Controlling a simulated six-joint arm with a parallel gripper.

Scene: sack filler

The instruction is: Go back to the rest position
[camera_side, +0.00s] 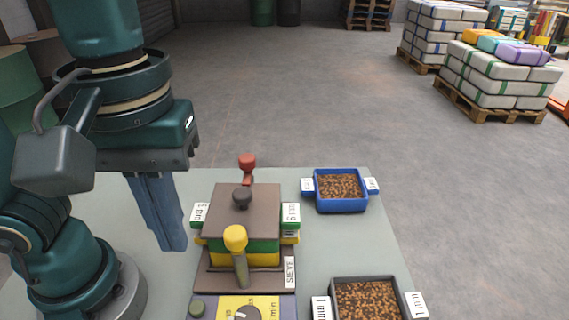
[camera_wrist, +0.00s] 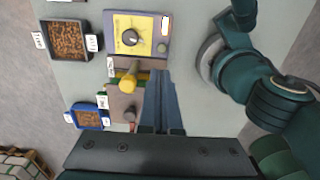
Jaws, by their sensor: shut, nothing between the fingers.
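My gripper (camera_side: 172,246) hangs pointing down above the left part of the table, its fingers together and empty. In the wrist view its closed fingers (camera_wrist: 160,98) reach up the middle of the picture. The sieve stack (camera_side: 243,222) stands to the right of my gripper in the side view, with a brown lid, a black knob, and green and yellow layers. A gap shows between the fingers and the stack in the side view. A yellow-knobbed lever (camera_side: 236,241) stands at its front and a red-knobbed lever (camera_side: 247,162) behind it.
A blue tray (camera_side: 342,208) and a dark tray (camera_side: 366,279), both holding brown pellets, stand at the right of the table (camera_side: 300,262). A yellow dial panel (camera_side: 243,308) lies in front of the stack. Pallets of sacks (camera_side: 497,83) stand far off on the floor.

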